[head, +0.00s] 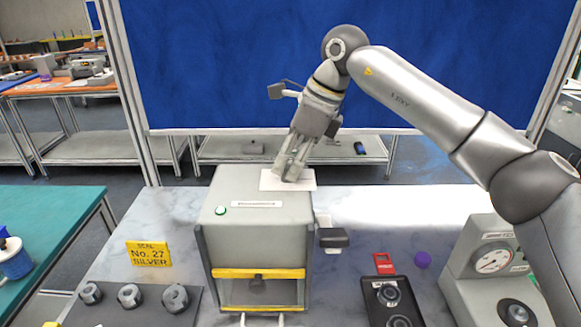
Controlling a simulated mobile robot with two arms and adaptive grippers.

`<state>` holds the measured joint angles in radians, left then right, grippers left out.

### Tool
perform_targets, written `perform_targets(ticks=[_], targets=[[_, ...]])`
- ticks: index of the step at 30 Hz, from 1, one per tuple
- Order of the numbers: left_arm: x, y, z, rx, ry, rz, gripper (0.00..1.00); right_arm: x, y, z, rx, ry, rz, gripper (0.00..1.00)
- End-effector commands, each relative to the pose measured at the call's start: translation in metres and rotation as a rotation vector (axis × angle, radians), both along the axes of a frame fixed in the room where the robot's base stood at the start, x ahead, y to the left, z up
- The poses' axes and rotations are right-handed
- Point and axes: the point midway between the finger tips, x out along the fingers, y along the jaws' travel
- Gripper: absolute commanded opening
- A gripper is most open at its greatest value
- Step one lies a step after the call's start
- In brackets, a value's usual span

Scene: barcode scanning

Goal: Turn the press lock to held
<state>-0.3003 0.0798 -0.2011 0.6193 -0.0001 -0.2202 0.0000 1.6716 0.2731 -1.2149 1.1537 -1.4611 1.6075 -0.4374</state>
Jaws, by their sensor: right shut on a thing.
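The press (232,240) is a grey box with a yellow-edged clear front window, standing on the marble-look table. A white plate (303,186) lies on its top at the back right. My right gripper (290,174) points down at this plate, its fingers shut on the press lock there. The fingers hide the lock, so I cannot tell which way it is turned. My left gripper is not in view.
A black lever or pad (333,238) sticks out from the press's right side. A yellow seal sign (149,254) and a dark tray of knobs (190,316) are at left.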

Motion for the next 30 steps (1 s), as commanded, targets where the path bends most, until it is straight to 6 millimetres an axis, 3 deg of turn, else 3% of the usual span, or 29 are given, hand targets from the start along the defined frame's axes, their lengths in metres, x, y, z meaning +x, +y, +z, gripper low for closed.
perform_targets(ticks=[1,12,30], targets=[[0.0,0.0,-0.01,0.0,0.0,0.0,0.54,0.0,0.0,-0.004,0.0,-0.006,-0.041,0.0],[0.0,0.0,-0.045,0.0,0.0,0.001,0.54,-0.001,0.001,-0.003,0.001,-0.007,-0.391,0.0],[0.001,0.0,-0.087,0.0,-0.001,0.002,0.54,-0.003,0.003,-0.001,0.001,-0.007,-0.96,0.0]])
